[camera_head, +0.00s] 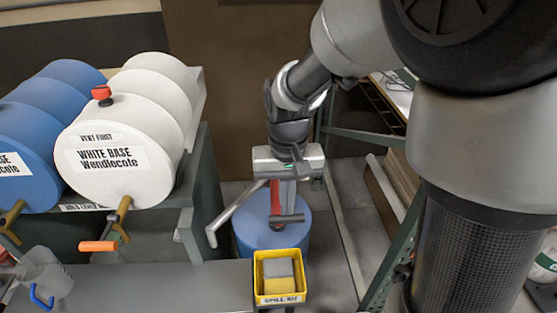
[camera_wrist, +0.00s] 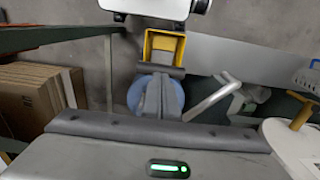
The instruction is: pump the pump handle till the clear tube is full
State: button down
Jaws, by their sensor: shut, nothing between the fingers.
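A blue drum (camera_head: 259,238) stands on the floor, with a red upright pump part (camera_head: 275,197) above it. A pale grey bent bar (camera_head: 235,211) slants down to the left from the pump; I cannot tell whether it is the handle or the spout. My gripper (camera_head: 287,212) points down over the drum, in front of the red part, its fingers shut with nothing between them. In the wrist view the fingers cover part of the drum (camera_wrist: 138,92), and the bar (camera_wrist: 208,102) lies to their right. I cannot make out a clear tube or its level.
A yellow spill kit bin (camera_head: 280,298) with sponges stands in front of the drum. A grey bench (camera_head: 180,287) and a rack with white (camera_head: 125,185) and blue (camera_head: 28,165) barrels are at left. Green shelving (camera_head: 345,240) bounds the right.

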jog(key=shift+f+b, duration=2.45)
jog(key=shift+f, duration=1.35)
notch_tip(320, 180, up, 14)
jog(key=p, duration=1.2)
jog(key=shift+r, duration=0.25)
jog(key=shift+f+b, duration=2.5)
jog(key=shift+f, duration=0.95)
jog(key=shift+f+b, duration=1.45)
jog(key=shift+f, duration=0.65)
